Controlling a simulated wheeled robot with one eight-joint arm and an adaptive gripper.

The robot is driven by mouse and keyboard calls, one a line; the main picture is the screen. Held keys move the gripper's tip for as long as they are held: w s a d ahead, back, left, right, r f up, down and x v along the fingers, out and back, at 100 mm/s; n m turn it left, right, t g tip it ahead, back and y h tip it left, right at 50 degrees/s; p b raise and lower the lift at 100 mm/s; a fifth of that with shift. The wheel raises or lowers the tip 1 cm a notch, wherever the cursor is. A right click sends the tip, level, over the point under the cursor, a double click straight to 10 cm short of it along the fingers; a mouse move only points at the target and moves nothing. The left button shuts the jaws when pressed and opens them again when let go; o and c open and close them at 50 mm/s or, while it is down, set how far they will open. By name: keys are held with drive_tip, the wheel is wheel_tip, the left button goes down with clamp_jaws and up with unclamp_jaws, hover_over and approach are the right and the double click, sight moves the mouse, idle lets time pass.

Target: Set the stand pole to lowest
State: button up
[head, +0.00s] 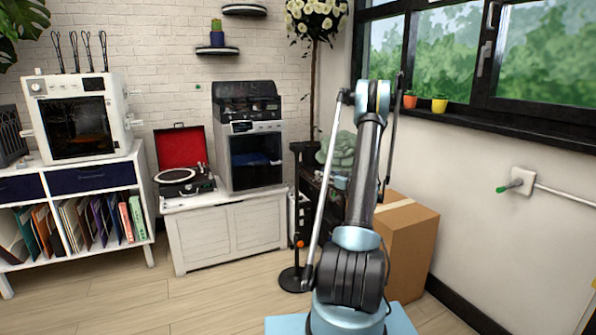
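A black stand stands on the floor left of my arm. Its thin upright pole (297,205) rises from a round black base (291,281). An orange knob (299,243) sits low on the pole, and a dark flat top (304,146) is at its upper end. My arm rises in front of the scene at the centre right, and its silver rod passes just right of the pole. My gripper does not show; the far end of the arm is hidden behind its upper links or out of view. Nothing is seen touching the stand.
A white chest (226,232) with a record player (183,181) and a machine (250,150) is left of the stand. A cardboard box (405,245) is behind my arm at right. A white shelf unit (92,180) stands far left. Wooden floor (215,300) in front is clear.

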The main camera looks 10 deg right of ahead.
sight(297, 167)
drive_tip(key=x, duration=1.7)
drive_tip(key=shift+w+a, duration=0.2)
drive_tip(key=shift+a, duration=0.05)
drive_tip(key=shift+c, duration=0.5)
clamp_jaws()
